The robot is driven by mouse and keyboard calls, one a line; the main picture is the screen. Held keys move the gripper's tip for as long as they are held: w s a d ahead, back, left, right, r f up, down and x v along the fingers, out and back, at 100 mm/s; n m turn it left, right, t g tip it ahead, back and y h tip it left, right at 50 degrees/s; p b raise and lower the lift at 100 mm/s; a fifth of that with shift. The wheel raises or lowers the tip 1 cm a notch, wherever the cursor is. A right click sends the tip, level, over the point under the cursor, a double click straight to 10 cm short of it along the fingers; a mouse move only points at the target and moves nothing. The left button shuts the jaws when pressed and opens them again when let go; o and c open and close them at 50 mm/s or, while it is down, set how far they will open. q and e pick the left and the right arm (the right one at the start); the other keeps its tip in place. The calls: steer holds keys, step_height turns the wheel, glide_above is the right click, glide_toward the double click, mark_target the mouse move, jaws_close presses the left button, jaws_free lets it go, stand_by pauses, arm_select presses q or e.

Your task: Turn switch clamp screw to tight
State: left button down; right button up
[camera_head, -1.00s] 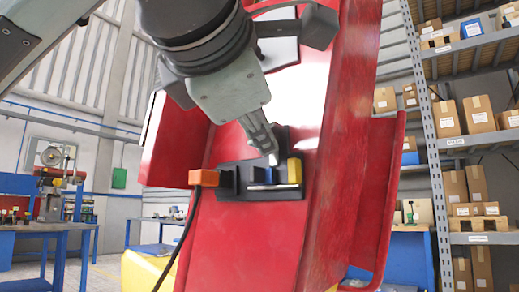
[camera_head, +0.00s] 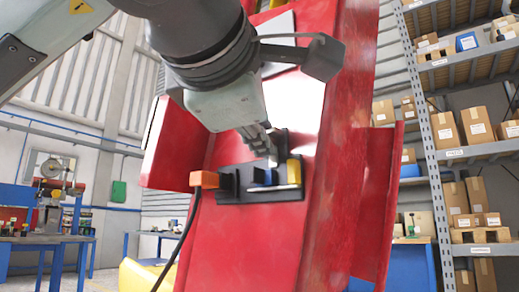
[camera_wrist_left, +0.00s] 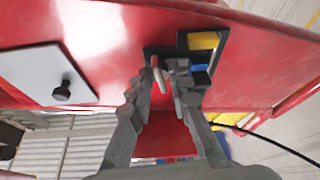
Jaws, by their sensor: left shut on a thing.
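A black switch bracket (camera_head: 229,184) is mounted on the red column face in the head view. It carries an orange plug-like part (camera_head: 204,179) on its left, a blue piece (camera_head: 270,177) in the middle and a yellow block (camera_head: 294,170) on its right. My left gripper (camera_head: 272,158) reaches down onto the bracket between the blue and yellow parts. In the left wrist view its fingers (camera_wrist_left: 169,72) are close together at the bracket, beside the yellow block (camera_wrist_left: 203,41). It is shut on a small part, apparently the clamp screw, which the fingertips mostly hide. My right gripper is not in view.
The red column (camera_head: 255,235) fills the middle, with a projecting flange (camera_head: 377,190) on its right. A pale plate with a black knob (camera_wrist_left: 62,91) lies beside the bracket in the wrist view. A black cable (camera_head: 182,240) hangs from the orange part. Shelves with boxes stand farther right.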

arm_select(q)
steer(key=c, duration=1.7)
jaws_free()
